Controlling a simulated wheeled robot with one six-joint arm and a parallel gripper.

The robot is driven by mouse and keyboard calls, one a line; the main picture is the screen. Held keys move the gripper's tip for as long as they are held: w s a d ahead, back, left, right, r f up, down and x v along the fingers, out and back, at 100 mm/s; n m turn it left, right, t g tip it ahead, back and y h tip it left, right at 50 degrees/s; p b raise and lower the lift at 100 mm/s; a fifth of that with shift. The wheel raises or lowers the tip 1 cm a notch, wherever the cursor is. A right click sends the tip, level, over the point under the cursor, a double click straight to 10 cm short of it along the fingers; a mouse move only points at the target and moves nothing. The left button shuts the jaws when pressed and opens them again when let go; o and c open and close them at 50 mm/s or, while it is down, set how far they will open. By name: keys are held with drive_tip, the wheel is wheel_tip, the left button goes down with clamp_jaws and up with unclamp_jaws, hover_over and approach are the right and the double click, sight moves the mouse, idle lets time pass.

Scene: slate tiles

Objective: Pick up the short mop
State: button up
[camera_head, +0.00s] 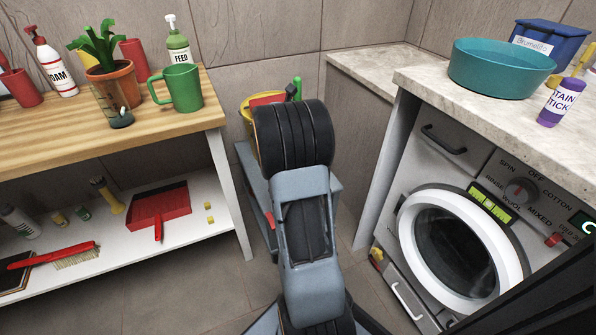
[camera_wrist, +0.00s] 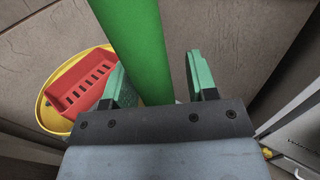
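A thick green handle (camera_wrist: 135,40), which I take to be the short mop's, runs down between the fingers of my gripper (camera_wrist: 158,75) in the wrist view. The two green-padded fingers stand apart on either side of it. The handle is close to the left finger, and a gap shows on the right. The mop's lower end is hidden behind the gripper body. In the head view, my arm hides the gripper and most of the mop; a small green piece (camera_head: 297,87) shows beside the arm, and I cannot tell whether it is handle or finger.
A yellow bucket (camera_head: 246,117) with a red slotted insert (camera_wrist: 82,86) stands beside the handle. A wooden bench (camera_head: 40,140) with plant and mug is at left, above a white shelf (camera_head: 100,260). A washing machine (camera_head: 480,165) under a counter is at right.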

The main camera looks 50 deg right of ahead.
drive_tip(key=c, duration=0.9)
drive_tip(key=shift+r, duration=0.15)
